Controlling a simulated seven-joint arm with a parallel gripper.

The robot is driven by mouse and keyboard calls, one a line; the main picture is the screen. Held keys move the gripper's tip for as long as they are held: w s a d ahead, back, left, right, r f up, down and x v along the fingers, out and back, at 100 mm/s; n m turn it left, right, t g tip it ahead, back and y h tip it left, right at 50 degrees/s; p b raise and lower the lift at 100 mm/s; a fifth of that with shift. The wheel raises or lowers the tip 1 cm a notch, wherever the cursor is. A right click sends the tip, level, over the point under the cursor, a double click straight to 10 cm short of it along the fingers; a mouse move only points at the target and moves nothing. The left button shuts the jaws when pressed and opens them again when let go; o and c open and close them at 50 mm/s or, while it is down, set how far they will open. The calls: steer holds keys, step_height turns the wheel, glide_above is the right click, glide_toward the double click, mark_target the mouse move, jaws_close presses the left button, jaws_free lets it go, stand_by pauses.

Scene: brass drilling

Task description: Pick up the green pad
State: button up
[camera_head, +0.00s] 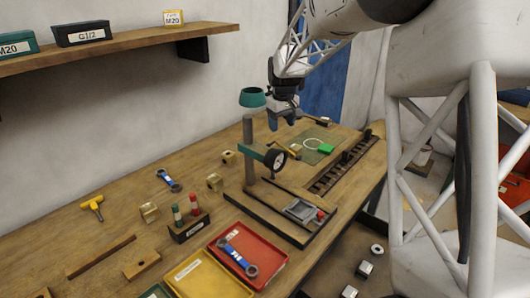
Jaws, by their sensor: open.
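The small bright green pad (326,149) lies on a darker green mat (311,157) towards the back right of the workbench. A pale ring (311,143) lies beside it on the mat. My gripper (285,118) hangs above the bench, to the left of the pad and higher up in the picture. It is open, and I see nothing between its jaws. The pad is apart from the gripper and fully in view.
A drill stand with a round gauge (274,160) rises in front of my gripper. A red tray (265,262) with a blue wrench and a yellow tray (208,280) are at the front. A slotted dark rail (343,167) lies right of the mat. A shelf (120,46) hangs on the wall.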

steer(key=w+a+f, duration=0.1)
steer(key=w+f, duration=0.3)
steer(key=w, duration=0.1)
steer(key=w+a+f+n, duration=0.1)
steer(key=w+a+f, duration=0.1)
steer(key=w+f, duration=0.2)
steer(key=w+a+f+n, duration=0.1)
steer(key=w+f, duration=0.3)
steer(key=w, duration=0.2)
steer(key=shift+w+a+f+g, duration=0.1)
steer(key=shift+w+a+g, duration=0.1)
steer(key=shift+g, duration=0.1)
steer(key=shift+f, duration=0.1)
steer(key=shift+f, duration=1.2)
steer(key=shift+f, duration=0.1)
steer(key=shift+s+f, duration=0.15)
steer(key=shift+f, duration=2.35)
steer(key=shift+c, duration=0.5)
steer(key=c, duration=0.9)
